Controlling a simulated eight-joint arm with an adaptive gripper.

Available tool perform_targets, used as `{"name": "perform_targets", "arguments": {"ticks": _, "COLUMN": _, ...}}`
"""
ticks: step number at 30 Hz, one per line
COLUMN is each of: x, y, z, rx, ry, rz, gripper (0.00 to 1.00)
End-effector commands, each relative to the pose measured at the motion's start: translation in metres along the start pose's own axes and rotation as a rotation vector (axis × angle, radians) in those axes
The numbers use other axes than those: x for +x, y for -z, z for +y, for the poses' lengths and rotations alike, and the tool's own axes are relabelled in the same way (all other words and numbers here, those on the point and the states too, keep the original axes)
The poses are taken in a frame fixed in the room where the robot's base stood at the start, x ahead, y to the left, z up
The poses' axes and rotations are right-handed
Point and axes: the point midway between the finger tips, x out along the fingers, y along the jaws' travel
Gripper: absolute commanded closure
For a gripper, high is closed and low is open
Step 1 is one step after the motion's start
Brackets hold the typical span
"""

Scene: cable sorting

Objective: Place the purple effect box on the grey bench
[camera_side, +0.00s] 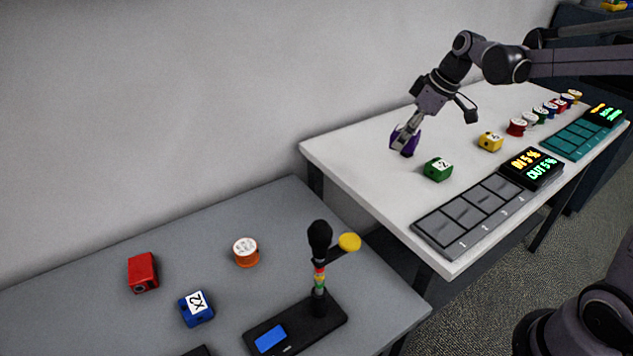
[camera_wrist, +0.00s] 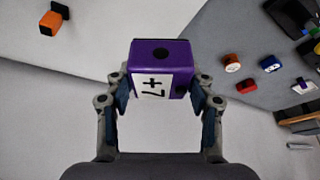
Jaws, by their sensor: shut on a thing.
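The purple effect box (camera_side: 405,141) is in my gripper (camera_side: 406,134), over the left part of the white table in the side view. In the wrist view the purple box (camera_wrist: 178,55) sits between both fingers of my gripper (camera_wrist: 158,88), with a white "+7" label facing the camera. My gripper is shut on it. I cannot tell for sure whether the box is clear of the white tabletop. The grey bench (camera_side: 90,290) is at lower left in the side view, lower than the white table.
The bench holds a red box (camera_side: 143,272), a blue X2 box (camera_side: 196,308), an orange spool (camera_side: 246,252) and a black stand (camera_side: 318,300). The bench's back middle is clear.

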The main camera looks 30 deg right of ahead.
Motion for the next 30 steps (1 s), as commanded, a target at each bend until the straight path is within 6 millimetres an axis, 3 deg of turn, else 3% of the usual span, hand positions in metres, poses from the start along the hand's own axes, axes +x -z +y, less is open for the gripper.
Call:
{"name": "perform_targets", "arguments": {"ticks": 9, "x": 0.012, "y": 0.045, "z": -0.087, "rx": -0.596, "ry": 0.250, "rz": -0.004, "gripper": 0.83}}
{"name": "perform_targets", "arguments": {"ticks": 18, "x": 0.014, "y": 0.065, "z": -0.143, "rx": -0.963, "ry": 0.401, "rz": -0.006, "gripper": 0.83}}
{"name": "perform_targets", "arguments": {"ticks": 20, "x": 0.013, "y": 0.068, "z": -0.153, "rx": -1.023, "ry": 0.427, "rz": -0.006, "gripper": 0.83}}
{"name": "perform_targets", "arguments": {"ticks": 30, "x": 0.065, "y": 0.045, "z": -0.150, "rx": -1.015, "ry": 0.422, "rz": -0.007, "gripper": 0.83}}
